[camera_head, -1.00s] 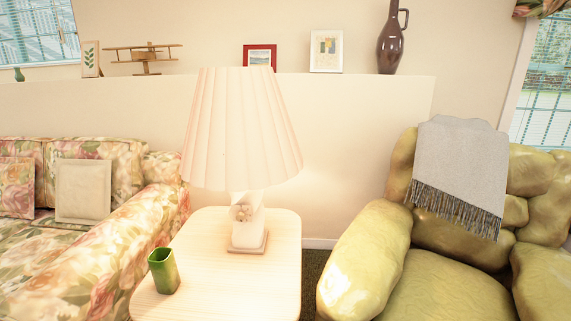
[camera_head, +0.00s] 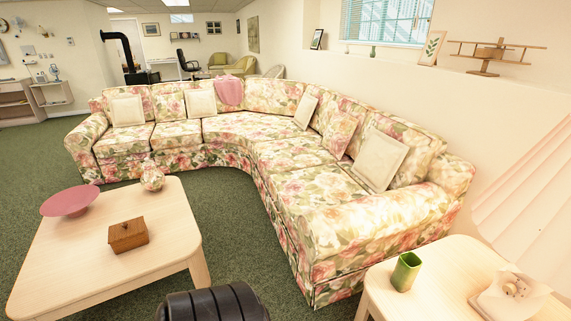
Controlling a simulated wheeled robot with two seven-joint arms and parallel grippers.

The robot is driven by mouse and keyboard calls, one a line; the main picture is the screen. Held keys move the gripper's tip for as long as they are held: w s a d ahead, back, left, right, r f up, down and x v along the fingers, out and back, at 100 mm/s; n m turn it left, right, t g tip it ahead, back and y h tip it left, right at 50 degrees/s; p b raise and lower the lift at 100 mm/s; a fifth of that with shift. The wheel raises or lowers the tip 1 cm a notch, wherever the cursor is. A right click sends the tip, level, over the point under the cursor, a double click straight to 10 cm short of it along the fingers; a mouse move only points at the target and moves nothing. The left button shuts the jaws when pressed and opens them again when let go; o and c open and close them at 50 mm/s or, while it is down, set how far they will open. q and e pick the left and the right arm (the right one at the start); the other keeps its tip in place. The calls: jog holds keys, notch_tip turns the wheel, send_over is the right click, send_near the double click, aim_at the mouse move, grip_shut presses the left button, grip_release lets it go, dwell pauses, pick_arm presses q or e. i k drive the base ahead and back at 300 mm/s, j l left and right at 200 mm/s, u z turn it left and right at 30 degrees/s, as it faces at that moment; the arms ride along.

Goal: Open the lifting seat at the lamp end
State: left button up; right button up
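A floral corner sofa (camera_head: 270,125) curves from the left to the near right. Its near right end stands beside a side table (camera_head: 440,285) with a lamp (camera_head: 535,205). The seat at the lamp end (camera_head: 320,205) lies flat and looks closed, with its front face down to the floor in view. A cream cushion (camera_head: 379,160) leans on the backrest above it. Neither of my gripper's fingers shows. A dark ribbed part at the bottom edge looks like part of my own arm.
A low wooden coffee table (camera_head: 150,235) stands at the left with a pink dish (camera_head: 70,200), a small brown box (camera_head: 128,235) and a patterned vase (camera_head: 152,176). A green cup (camera_head: 406,272) stands on the side table. Green carpet (camera_head: 240,225) is free between coffee table and sofa.

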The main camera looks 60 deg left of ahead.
aim_at(294, 194)
jog(key=u, duration=2.15)
jog(key=z, duration=0.1)
